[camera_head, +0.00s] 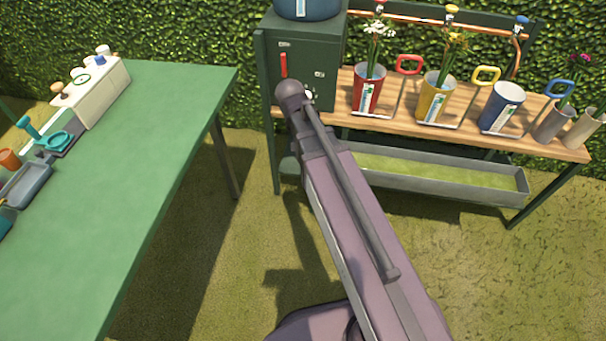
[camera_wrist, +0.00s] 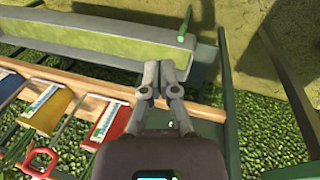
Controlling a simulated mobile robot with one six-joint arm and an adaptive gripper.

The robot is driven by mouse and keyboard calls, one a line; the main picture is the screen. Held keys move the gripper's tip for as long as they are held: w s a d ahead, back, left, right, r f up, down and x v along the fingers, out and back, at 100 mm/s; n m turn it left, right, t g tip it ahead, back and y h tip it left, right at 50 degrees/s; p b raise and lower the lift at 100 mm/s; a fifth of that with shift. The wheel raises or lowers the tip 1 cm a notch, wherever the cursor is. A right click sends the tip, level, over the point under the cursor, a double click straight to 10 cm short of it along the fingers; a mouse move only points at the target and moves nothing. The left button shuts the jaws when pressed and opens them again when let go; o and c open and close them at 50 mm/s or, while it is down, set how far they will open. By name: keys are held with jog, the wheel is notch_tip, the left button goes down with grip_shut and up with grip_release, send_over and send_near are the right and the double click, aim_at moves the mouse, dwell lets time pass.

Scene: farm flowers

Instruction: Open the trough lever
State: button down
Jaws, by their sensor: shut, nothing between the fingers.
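The trough (camera_wrist: 100,45) is a long grey box with a pale green inside. It runs across the top left of the wrist view, and in the head view its grey wall (camera_head: 440,185) shows low under the wooden bench. A thin green lever (camera_wrist: 185,23) stands at the trough's right end in the wrist view; my arm hides that end in the head view. My gripper (camera_wrist: 160,78) is shut and empty, its fingertips below the lever in the picture and apart from it. I cannot make out the gripper in the head view.
A dark green cabinet (camera_head: 310,45) with a red handle (camera_head: 284,65) stands left of the bench (camera_head: 560,143). Red, yellow and blue pots sit on the bench. A green table (camera_head: 140,150) fills the left. Grass lies open between them.

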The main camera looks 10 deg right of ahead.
jog(key=w+a+f+m+h+b, duration=0.2)
jog(key=w+a+f+b, duration=0.2)
jog(key=f+b, duration=0.5)
jog(key=w+a+f+m+h+b, duration=0.2)
jog(key=w+a+f+m+b, duration=0.1)
jog(key=w+f+b, duration=0.6)
jog(key=shift+a+f+t+h+b, duration=0.35)
jog(key=shift+a+f+b, duration=0.2)
jog(key=shift+b, duration=1.05)
jog(key=shift+w+d+f, duration=0.1)
jog(key=shift+f, duration=0.05)
jog(key=s+d+f+b, duration=0.1)
jog(key=d+f+b, duration=0.6)
jog(key=d+b, duration=0.1)
jog(key=shift+s+d+f, duration=0.3)
jog(key=shift+s+d, duration=0.05)
jog(key=shift+d, duration=0.25)
jog(key=shift+s+d+r+t+y+p, duration=0.15)
jog(key=shift+d+t+y+p, duration=0.15)
jog(key=shift+y+p, duration=0.3)
